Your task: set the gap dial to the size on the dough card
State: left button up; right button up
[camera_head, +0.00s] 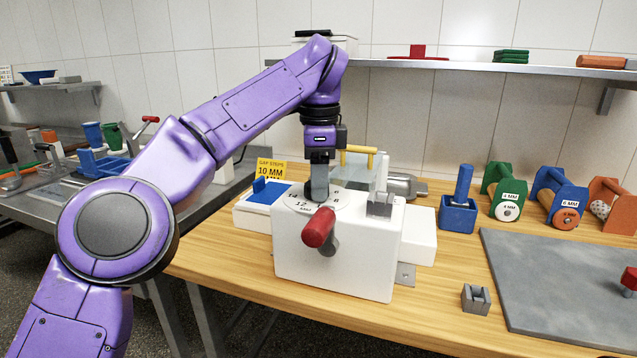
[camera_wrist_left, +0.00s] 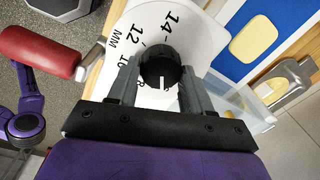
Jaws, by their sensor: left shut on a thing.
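The white machine (camera_head: 335,262) on the wooden table has a round gap dial (camera_head: 298,202) on top, marked in MM. My left gripper (camera_head: 319,197) points straight down and is shut on the dial's knob. In the left wrist view the black knob (camera_wrist_left: 160,66) sits between both fingers. Its white mark points to the bottom of that picture, toward my gripper. The numbers 14, 12 and 10 show on the dial face (camera_wrist_left: 150,25); the number at the mark is not clear.
A red-handled crank (camera_head: 319,228) sticks out of the machine's front. Green (camera_head: 504,186), blue (camera_head: 559,195) and orange-brown (camera_head: 609,203) roller stands and a blue block (camera_head: 459,205) stand to the right. A grey slab (camera_head: 560,280) lies at front right.

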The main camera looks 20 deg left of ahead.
pick_arm(q)
jog(key=shift+n, duration=0.6)
jog(key=o, duration=1)
jog(key=shift+o, duration=0.2)
notch_tip(320, 180, up, 10)
jog(key=p, duration=0.8)
jog(key=shift+s+d+r, duration=0.2)
jog(key=shift+r, duration=0.05)
